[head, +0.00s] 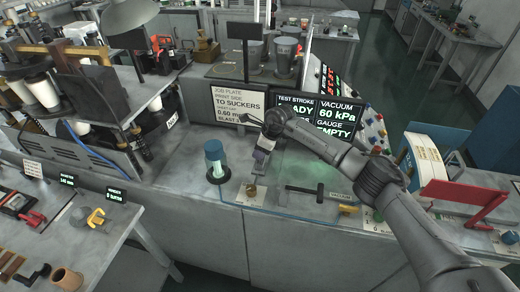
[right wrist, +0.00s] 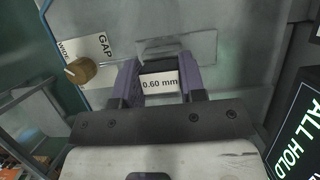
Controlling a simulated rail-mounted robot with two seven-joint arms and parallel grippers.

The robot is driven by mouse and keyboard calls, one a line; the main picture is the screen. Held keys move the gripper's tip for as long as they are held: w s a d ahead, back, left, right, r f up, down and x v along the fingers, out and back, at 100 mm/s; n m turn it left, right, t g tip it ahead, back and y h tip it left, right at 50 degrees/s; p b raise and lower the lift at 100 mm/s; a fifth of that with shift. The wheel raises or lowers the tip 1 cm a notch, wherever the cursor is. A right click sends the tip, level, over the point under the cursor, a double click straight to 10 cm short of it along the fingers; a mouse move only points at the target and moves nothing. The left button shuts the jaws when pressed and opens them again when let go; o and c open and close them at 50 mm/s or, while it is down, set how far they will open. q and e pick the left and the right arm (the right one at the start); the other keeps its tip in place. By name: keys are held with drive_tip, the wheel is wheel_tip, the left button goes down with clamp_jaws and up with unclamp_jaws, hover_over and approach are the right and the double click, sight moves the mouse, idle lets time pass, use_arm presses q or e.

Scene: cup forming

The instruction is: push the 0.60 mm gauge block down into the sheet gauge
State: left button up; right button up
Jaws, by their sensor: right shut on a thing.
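My right gripper (head: 260,160) points down over the bench, just above the gap plate. In the right wrist view, the two purple fingers of the gripper (right wrist: 158,68) are shut on the gauge block (right wrist: 160,84), whose white label reads "0.60 mm". A flat, pale plate with a dark slot-like strip (right wrist: 202,46), apparently the sheet gauge, lies just beyond the fingertips. I cannot tell whether the block touches it. A brown knob (right wrist: 80,70) with a "GAP" and "WIDE" label sits beside it. The screen (head: 335,115) reads "GAUGE EMPTY". My left gripper is out of view.
A teal-topped cylinder (head: 214,155) stands on the bench left of the gripper. A job plate sign (head: 240,95) and screens stand behind. Bare bench surface shows between them.

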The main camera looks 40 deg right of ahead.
drive_tip(key=shift+f+b, duration=0.5)
drive_tip(key=shift+f, duration=0.35)
drive_tip(key=o, duration=1)
drive_tip(key=v, duration=1.3)
drive_tip(key=shift+s+d+r, duration=0.1)
drive_tip(key=shift+d+r, duration=0.05)
drive_tip(key=shift+r, duration=0.2)
